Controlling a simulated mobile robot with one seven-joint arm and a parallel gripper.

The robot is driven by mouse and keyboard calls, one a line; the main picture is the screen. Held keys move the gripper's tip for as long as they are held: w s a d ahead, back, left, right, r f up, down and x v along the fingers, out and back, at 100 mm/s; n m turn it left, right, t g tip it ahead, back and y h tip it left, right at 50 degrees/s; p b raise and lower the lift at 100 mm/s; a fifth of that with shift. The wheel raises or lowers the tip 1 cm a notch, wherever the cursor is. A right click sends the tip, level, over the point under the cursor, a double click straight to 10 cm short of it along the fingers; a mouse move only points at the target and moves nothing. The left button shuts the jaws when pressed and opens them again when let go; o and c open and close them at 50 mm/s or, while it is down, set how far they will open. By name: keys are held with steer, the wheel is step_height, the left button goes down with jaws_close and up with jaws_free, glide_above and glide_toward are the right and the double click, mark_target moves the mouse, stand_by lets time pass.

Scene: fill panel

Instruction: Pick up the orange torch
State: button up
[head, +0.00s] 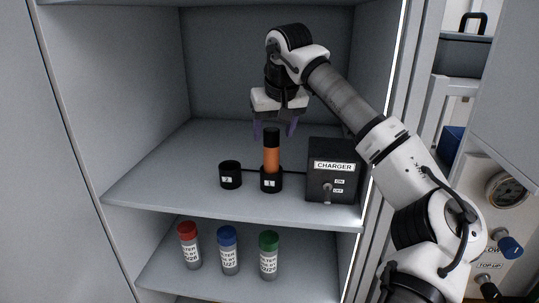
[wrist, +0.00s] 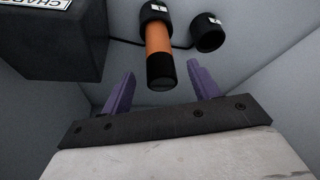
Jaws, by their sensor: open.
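The orange torch (head: 271,158) has a black top end and stands upright in the black holder marked 1 (head: 271,183) on the upper shelf. My gripper (head: 274,130) is open, pointing down, with its purple fingertips around the level of the torch's top. In the wrist view the torch (wrist: 158,48) lies ahead, with its black end just beyond the fingertips (wrist: 160,85) and between their lines. The gripper does not visibly touch it. The torch's lower end is hidden inside its holder.
An empty-looking black holder marked 2 (head: 230,175) stands left of the torch. A black charger box (head: 333,172) with a switch stands close on its right, joined by a cable. Red (head: 189,246), blue (head: 228,251) and green-capped (head: 268,256) filters stand on the lower shelf. Cabinet walls enclose both sides.

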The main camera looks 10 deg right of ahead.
mark_target(271, 143)
steer(key=p+x, duration=0.1)
steer(key=x, duration=0.4)
steer(key=shift+w+f, duration=0.25)
steer(key=shift+w, duration=0.05)
steer(key=c, duration=1.3)
steer(key=shift+r, duration=0.1)
